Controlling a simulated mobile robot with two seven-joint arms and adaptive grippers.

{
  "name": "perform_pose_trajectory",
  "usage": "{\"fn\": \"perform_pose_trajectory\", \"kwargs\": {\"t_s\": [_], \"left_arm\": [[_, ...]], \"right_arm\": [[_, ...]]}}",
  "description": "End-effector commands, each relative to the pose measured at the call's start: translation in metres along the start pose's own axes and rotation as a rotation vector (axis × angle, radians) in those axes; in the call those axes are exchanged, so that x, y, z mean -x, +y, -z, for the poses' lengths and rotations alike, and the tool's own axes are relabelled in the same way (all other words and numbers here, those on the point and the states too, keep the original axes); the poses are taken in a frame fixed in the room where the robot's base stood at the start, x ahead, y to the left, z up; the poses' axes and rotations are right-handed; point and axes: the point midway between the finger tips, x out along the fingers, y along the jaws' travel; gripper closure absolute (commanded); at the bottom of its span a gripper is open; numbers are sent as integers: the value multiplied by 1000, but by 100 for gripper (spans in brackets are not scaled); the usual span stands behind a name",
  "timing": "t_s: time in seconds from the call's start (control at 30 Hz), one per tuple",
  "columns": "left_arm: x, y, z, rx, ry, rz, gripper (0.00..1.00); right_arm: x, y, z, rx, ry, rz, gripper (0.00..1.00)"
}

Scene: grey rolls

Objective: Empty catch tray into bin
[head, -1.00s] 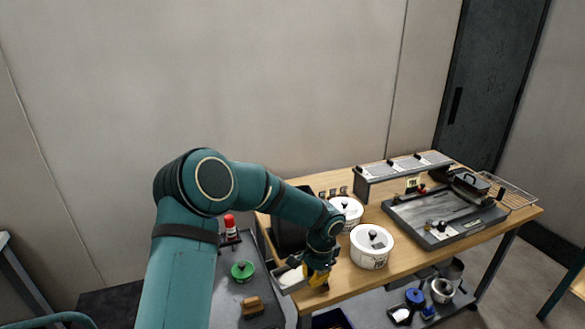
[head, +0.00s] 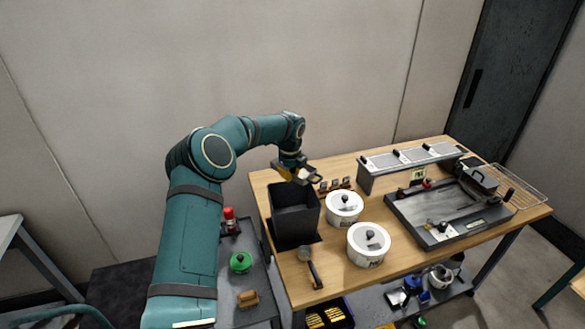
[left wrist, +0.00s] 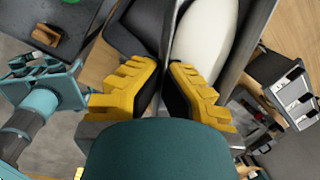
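The black bin (head: 295,224) stands open at the left end of the wooden table. My left gripper (head: 298,174) is above the bin's back rim in the head view. In the left wrist view its yellow fingers (left wrist: 166,88) are closed on the near wall of the grey catch tray (left wrist: 250,45). A smooth white mass (left wrist: 205,35) lies in the tray. The tray shows small beside the gripper in the head view (head: 313,177), and its exact tilt is hard to tell there. My right gripper is not in view.
Two white lidded pots (head: 344,208) (head: 368,244) stand right of the bin. A scraper-like tool (head: 310,267) lies in front. A griddle-like station (head: 445,214) fills the right side. A low cart (head: 236,287) with a green lid (head: 241,262) stands left.

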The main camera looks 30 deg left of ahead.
Motion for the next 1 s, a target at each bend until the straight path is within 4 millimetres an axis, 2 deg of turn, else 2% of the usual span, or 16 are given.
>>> {"fn": "perform_pose_trajectory", "kwargs": {"t_s": [0.17, 0.57, 0.7, 0.93, 1.0], "left_arm": [[-8, 2, -1, 2, -2, 54, 100], [-43, 6, 5, 35, -2, 327, 100], [-58, 7, 7, 48, -4, 428, 100], [-66, 6, 9, 58, -4, 542, 100], [-70, 4, 11, 62, -3, 573, 100]], "right_arm": [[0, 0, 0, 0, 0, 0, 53], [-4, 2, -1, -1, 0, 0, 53], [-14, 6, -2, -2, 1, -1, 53], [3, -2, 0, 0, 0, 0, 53], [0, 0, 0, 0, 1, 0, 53]]}}
